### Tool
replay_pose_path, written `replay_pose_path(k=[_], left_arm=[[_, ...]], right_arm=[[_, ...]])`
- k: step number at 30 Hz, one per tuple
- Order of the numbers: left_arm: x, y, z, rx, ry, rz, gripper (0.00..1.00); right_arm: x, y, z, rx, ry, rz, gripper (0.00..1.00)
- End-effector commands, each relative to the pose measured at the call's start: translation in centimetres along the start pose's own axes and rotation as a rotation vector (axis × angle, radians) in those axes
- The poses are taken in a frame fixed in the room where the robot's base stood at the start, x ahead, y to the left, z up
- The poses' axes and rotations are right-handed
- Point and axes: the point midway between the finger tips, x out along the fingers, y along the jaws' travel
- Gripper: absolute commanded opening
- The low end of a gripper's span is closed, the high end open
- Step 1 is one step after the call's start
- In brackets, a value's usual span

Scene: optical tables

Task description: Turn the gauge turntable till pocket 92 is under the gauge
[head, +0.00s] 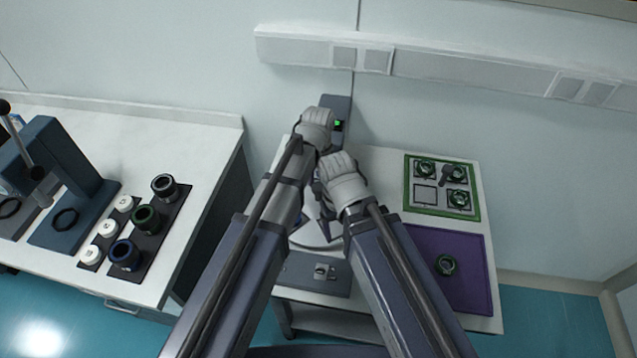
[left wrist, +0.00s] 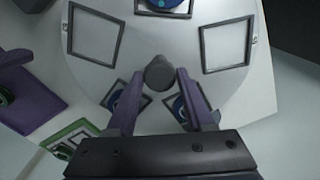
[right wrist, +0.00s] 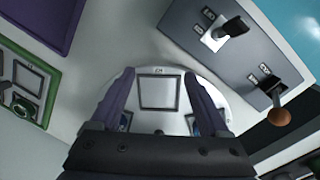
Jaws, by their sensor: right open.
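The white gauge turntable (head: 312,237) is mostly hidden by my arms in the head view. In the left wrist view the turntable (left wrist: 210,88) has square-framed pockets; several hold blue round parts and two are empty. My left gripper (left wrist: 160,70) is at the grey knob (left wrist: 159,76) at the turntable's middle, one finger on each side, closed in on it. My right gripper (right wrist: 158,74) is open and empty over the rim, by an empty pocket (right wrist: 158,92). The gauge (head: 338,104), with a green display, stands behind my left gripper. Pocket numbers are too small to read.
A green-framed tray (head: 410,205) and a purple mat (head: 420,240) with a dark ring (head: 446,265) lie to the right. A grey panel (right wrist: 180,18) with levers lies beside the turntable. A left bench (head: 215,140) carries a blue press (head: 60,150).

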Motion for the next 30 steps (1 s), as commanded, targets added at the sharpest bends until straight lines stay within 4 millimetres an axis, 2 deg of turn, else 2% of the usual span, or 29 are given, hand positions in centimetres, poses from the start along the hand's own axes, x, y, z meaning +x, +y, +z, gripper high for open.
replay_pose_path(k=[2,13,30], left_arm=[[0.0,0.0,0.0,0.0,0.0,0.0,0.42],[0.01,0.0,0.0,0.0,0.0,0.0,0.01],[0.01,0.0,0.0,0.0,0.0,0.0,0.0]], right_arm=[[0.0,0.0,0.0,0.0,0.0,0.0,0.79],[0.01,0.0,0.0,0.0,0.0,0.0,0.79],[0.01,0.0,0.0,0.0,0.0,0.0,0.79]])
